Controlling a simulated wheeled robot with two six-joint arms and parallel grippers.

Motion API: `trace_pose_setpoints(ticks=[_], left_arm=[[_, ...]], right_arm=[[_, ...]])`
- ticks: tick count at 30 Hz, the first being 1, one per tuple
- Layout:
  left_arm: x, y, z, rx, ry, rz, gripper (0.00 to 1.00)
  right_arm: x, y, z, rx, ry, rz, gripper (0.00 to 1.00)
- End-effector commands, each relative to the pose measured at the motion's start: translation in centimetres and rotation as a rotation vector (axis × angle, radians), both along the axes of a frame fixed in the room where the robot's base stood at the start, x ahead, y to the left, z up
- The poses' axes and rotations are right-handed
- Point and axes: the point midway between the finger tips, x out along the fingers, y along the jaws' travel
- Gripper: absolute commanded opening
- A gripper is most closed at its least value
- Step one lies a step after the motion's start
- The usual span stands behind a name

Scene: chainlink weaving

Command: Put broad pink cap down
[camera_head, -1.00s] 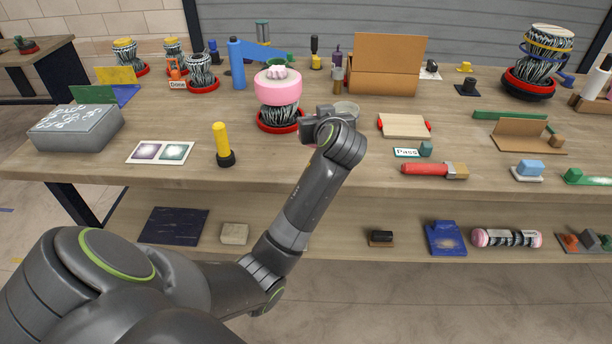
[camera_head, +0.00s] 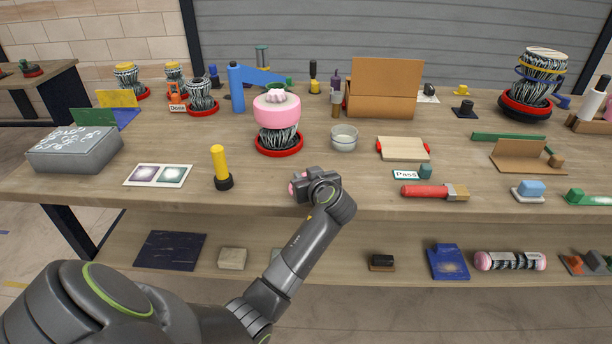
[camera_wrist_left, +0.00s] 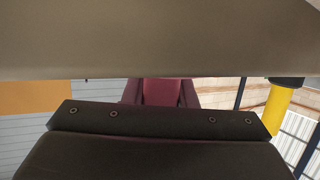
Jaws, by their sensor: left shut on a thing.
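My left gripper (camera_head: 298,188) is low over the front part of the workbench, in front of the drum. It is shut on a small pink piece, taken as the broad pink cap (camera_head: 292,188), mostly hidden by the jaws. In the left wrist view the cap (camera_wrist_left: 160,92) shows dark red in shadow, close to the bench top, which fills the top of that upside-down view. I cannot tell whether it touches the bench. My right gripper is out of view.
A drum with a wide pink band (camera_head: 276,110) stands on a red ring (camera_head: 279,149) behind the gripper. A glass bowl (camera_head: 344,138) is right of it. A yellow-and-black torch (camera_head: 220,167) stands left. A red-handled brush (camera_head: 433,191) lies right. Bare wood surrounds the gripper.

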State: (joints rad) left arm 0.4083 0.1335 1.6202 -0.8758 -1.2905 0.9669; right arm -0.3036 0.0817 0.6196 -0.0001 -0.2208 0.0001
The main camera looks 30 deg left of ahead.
Motion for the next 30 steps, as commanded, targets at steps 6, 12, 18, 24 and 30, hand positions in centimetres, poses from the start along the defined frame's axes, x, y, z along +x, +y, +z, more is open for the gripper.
trace_pose_setpoints(ticks=[6,12,18,24,30], left_arm=[[0.0,0.0,0.0,0.000,-0.002,-0.001,0.03],[0.0,0.0,-0.1,-0.001,-0.001,-0.001,0.43],[0.0,0.0,-0.1,-0.001,-0.001,-0.001,0.47],[-0.1,-0.3,0.1,-0.001,-0.002,-0.001,0.47],[-1.7,-2.6,0.9,-0.006,-0.004,-0.002,0.47]], right_arm=[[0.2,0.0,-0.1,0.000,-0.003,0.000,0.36],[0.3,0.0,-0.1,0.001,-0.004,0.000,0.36],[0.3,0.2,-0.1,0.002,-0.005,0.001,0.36],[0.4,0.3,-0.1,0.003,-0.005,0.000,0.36],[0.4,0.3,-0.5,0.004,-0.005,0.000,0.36]])
